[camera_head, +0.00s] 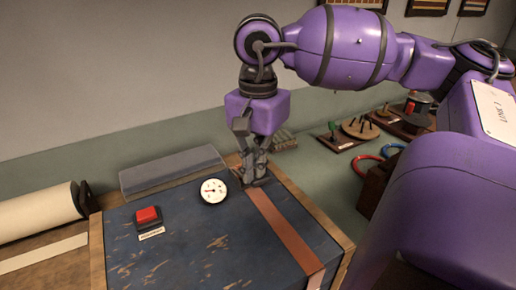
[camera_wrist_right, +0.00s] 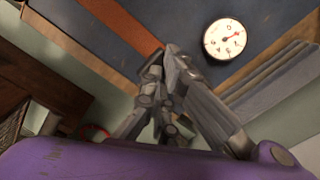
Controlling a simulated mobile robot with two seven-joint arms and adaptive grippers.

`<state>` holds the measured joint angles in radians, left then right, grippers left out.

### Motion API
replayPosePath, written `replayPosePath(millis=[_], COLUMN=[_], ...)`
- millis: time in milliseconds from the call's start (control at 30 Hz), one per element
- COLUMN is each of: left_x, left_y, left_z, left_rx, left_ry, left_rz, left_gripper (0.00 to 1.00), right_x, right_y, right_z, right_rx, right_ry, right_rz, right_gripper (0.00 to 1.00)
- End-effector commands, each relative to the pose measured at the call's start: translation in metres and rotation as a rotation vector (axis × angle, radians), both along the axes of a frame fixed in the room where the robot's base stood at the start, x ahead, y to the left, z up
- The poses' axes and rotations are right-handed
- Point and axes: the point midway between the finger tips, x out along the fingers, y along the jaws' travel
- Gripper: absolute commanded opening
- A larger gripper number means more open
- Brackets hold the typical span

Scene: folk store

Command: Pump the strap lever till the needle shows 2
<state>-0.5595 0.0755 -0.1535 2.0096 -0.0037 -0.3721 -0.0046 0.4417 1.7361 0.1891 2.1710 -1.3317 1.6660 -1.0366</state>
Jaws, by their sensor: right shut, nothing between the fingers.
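The brown strap (camera_head: 285,232) runs across the blue worn tabletop (camera_head: 190,240) from the front right edge to the far edge. My right gripper (camera_head: 256,181) is shut and empty, pointing down at the strap's far end. I cannot make out the strap lever; the fingers may hide it. The round white gauge (camera_head: 213,191) with a red needle is just left of the gripper. It also shows in the right wrist view (camera_wrist_right: 224,39), but its numbers are too small to read. My left gripper is out of view.
A red button (camera_head: 148,216) on a dark base with a label stands on the left of the tabletop. A grey slanted block (camera_head: 172,170) lies along the far edge. A pale roll (camera_head: 38,213) is at the far left. Small stands and rings sit beyond on the right.

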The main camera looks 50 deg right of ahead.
Motion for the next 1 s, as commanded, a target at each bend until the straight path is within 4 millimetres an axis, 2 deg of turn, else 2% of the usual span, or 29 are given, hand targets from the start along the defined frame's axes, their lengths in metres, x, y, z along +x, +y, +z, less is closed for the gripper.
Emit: replayPosePath(millis=[33, 500, 633, 1000], left_x=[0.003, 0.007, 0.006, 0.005], left_y=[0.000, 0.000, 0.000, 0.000], left_z=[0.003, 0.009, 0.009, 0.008], left_rx=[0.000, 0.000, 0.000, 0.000], left_ry=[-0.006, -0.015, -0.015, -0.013], left_rz=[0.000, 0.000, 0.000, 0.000], left_gripper=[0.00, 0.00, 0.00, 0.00], right_x=[0.000, 0.000, 0.000, 0.000], right_y=[0.000, 0.000, 0.000, 0.000], right_z=[0.009, 0.061, 0.066, 0.067], right_rx=[-0.001, -0.001, 0.000, 0.000], right_ry=[-0.004, 0.000, 0.000, 0.001], right_rz=[0.000, -0.001, 0.000, 0.000], right_gripper=[0.00, 0.00, 0.00, 0.00])
